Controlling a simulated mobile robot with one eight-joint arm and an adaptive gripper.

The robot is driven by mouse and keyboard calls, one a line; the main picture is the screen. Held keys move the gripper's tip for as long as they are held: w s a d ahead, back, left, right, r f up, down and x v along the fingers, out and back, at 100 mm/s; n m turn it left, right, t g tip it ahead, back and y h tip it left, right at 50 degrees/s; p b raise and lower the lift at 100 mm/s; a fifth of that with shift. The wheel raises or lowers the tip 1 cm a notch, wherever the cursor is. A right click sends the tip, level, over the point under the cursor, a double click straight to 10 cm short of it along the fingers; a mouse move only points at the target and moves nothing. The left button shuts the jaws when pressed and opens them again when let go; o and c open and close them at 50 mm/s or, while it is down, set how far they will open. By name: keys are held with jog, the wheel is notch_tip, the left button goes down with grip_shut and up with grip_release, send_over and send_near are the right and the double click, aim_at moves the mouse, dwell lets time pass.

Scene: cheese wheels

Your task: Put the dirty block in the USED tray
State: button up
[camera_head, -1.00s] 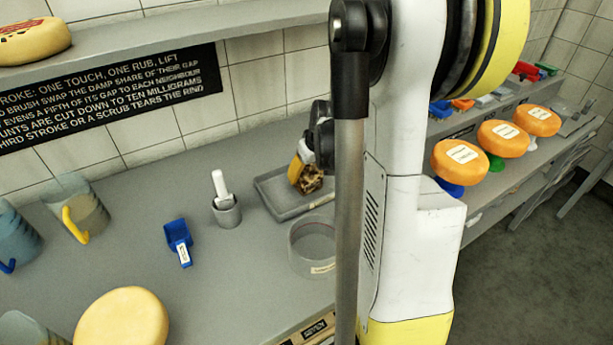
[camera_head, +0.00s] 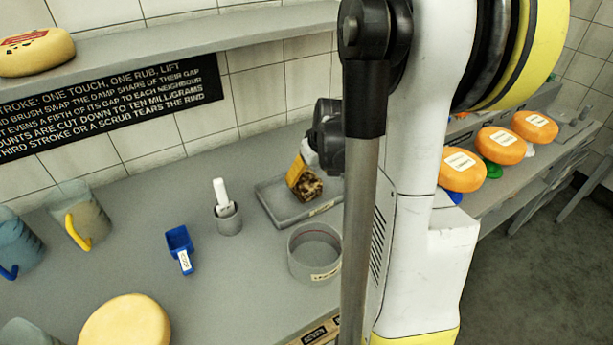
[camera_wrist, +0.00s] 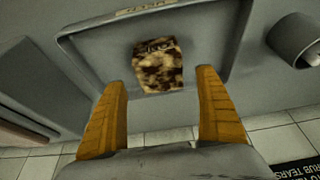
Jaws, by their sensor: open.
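The dirty block (camera_wrist: 160,62), mottled brown and cream with dark marks on one face, lies in the grey USED tray (camera_wrist: 218,60) in the wrist view. Its label is at the rim, too blurred to read surely. In the head view the block (camera_head: 307,188) shows over the tray (camera_head: 277,216), just below a yellow finger. My gripper (camera_wrist: 162,80) is open, its two yellow fingers apart on either side of the block, with visible gaps between them and it. My arm hides part of the tray's right side in the head view.
A round grey container (camera_head: 298,262) stands in front of the tray. A grey cup with a white-handled tool (camera_head: 228,218) and a blue scoop (camera_head: 180,248) stand to the left. Jugs and a cheese wheel (camera_head: 125,325) are further left. The counter between is clear.

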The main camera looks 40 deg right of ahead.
jog(key=p+v, duration=0.3)
jog(key=v, duration=0.6)
jog(key=s+a+r+n+t, duration=0.1)
jog(key=s+a+r, duration=0.2)
jog(key=a, duration=1.1)
jog(key=s+a+r+n+t+y, duration=0.1)
jog(key=s+a+r+t, duration=0.1)
jog(key=a, duration=1.2)
jog(key=shift+s+a+r+n, duration=0.25)
jog(key=shift+s+r+n, duration=0.25)
jog(key=shift+s, duration=0.75)
jog(key=shift+r, duration=0.1)
